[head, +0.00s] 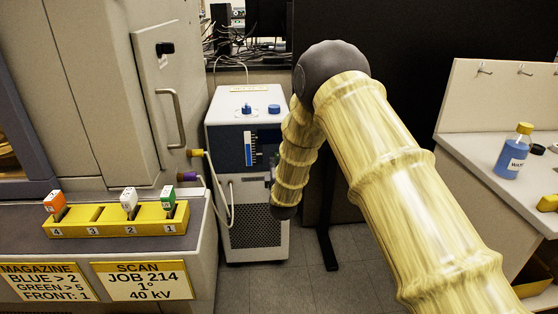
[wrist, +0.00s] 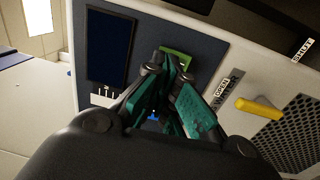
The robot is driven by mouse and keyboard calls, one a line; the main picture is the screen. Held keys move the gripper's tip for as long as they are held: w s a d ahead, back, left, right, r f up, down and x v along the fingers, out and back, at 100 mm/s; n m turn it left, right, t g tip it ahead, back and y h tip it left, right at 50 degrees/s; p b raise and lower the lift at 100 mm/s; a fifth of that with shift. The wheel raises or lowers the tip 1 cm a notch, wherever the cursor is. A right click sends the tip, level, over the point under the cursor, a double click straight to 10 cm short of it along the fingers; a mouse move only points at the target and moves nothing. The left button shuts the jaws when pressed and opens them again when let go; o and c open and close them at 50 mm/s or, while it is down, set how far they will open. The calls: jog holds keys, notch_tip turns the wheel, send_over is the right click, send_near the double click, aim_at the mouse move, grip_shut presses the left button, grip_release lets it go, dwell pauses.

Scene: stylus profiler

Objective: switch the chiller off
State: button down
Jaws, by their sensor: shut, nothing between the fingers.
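The chiller (head: 221,118) is a white cabinet with a dark blue front panel and a grille below. It stands on the floor in the middle of the head view. In the wrist view its dark blue panel (wrist: 142,42) fills the middle, with a bright green-framed part (wrist: 180,60) partly hidden by my fingers; it may be the switch. My gripper (wrist: 174,76) has teal finger pads, is shut and empty, and points at this part. I cannot tell whether it touches. In the head view my arm hides most of the gripper and the chiller's right side.
A yellow lever (wrist: 258,107) sits beside the OPEN and WATER labels, near the grille (wrist: 300,130). Blue knobs (head: 247,110) are on the chiller's top. Hoses (head: 228,205) run on its left. A bench with a yellow sample rack (head: 90,228) stands left, a table with a blue bottle (head: 510,160) right.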

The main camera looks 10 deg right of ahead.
jog(key=s+a+r+p, duration=0.1)
jog(key=s, duration=1)
jog(key=shift+r, duration=0.2)
jog(key=s+d+f+m+g, duration=0.3)
jog(key=s+f, duration=0.5)
jog(key=f, duration=0.1)
jog(key=s+d+f+m+g, duration=0.3)
jog(key=s+f+g, duration=0.1)
jog(key=s+f, duration=0.45)
jog(key=s+d+f+m+g, duration=0.3)
jog(key=s+f, duration=0.5)
jog(key=f, duration=0.2)
jog(key=s+d+f+m+g, duration=0.1)
jog(key=s+f+m+g, duration=0.15)
jog(key=s, duration=0.45)
jog(key=s+d+f+m+g, duration=0.1)
jog(key=s+f+m, duration=0.15)
jog(key=s, duration=0.35)
jog(key=s+d+f+m+g+y, duration=0.1)
jog(key=s+m+g, duration=0.15)
jog(key=s, duration=0.65)
jog(key=s+f+m+g, duration=0.2)
jog(key=s+g, duration=0.1)
jog(key=s, duration=0.7)
notch_tip(320, 180, up, 21)
jog(key=p, duration=2)
jog(key=shift+w+p, duration=0.25)
jog(key=shift+p, duration=0.05)
jog(key=shift+f+n, duration=0.1)
jog(key=shift+n, duration=0.15)
